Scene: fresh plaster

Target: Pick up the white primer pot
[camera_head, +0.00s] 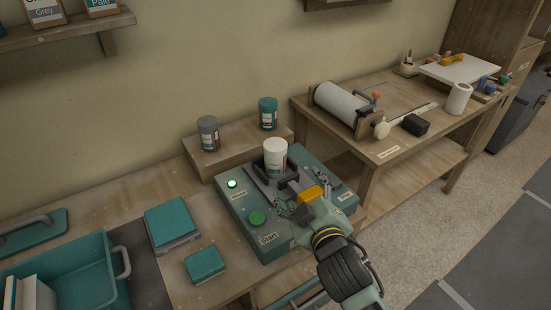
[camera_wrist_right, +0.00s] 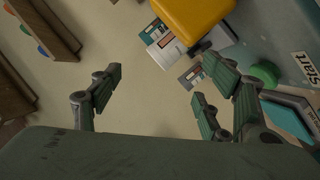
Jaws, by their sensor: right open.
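The white primer pot (camera_head: 275,158) stands upright in a dark holder on top of the teal machine (camera_head: 241,217). Its label faces forward in the head view. My right gripper (camera_head: 292,207) is open and empty, in front of the pot and apart from it, over the machine's front part. The wrist view shows the spread fingers of this gripper (camera_wrist_right: 165,90) with nothing between them. White and labelled surfaces show there partly behind a yellow block (camera_wrist_right: 196,18); I cannot tell which pots they belong to. My left gripper is not in view.
The yellow block (camera_head: 311,194) sits close beside my right gripper. A green start button (camera_head: 257,217) is on the machine. A grey pot (camera_head: 208,134) and a teal pot (camera_head: 268,114) stand on a wooden riser behind. A teal crate (camera_head: 92,284) is at lower left.

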